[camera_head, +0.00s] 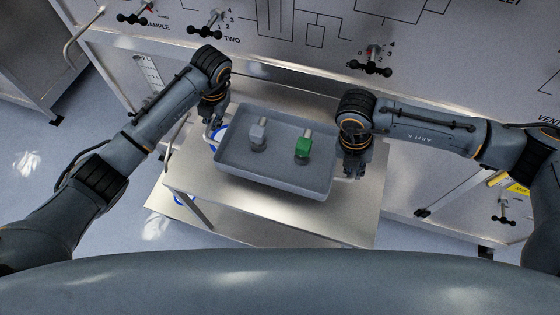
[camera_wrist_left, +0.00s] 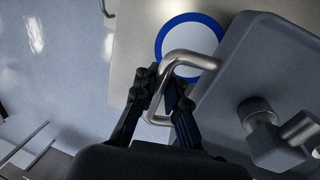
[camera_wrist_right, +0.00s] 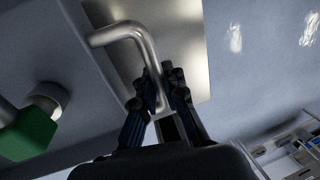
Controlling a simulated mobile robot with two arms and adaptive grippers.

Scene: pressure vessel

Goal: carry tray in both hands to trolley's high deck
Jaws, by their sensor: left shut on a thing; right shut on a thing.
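The grey tray (camera_head: 285,185) is in the middle of the head view, over the trolley's upper deck (camera_head: 352,215). A grey fitting (camera_head: 257,135) and a green fitting (camera_head: 303,147) are in it. My left gripper (camera_head: 214,128) is at the tray's left end, and in the left wrist view its fingers (camera_wrist_left: 165,88) are shut on the metal handle (camera_wrist_left: 190,58). My right gripper (camera_head: 352,170) is at the right end, and in the right wrist view its fingers (camera_wrist_right: 163,85) are shut on the other handle (camera_wrist_right: 130,32). I cannot tell whether the tray touches the deck.
A blue-rimmed white disc (camera_wrist_left: 192,40) lies on the deck by the tray's left end. A lower deck (camera_head: 205,222) shows beneath. The panel (camera_head: 290,40) with black-handled valves (camera_head: 370,66) stands behind the trolley. Open floor (camera_head: 60,160) is at the left.

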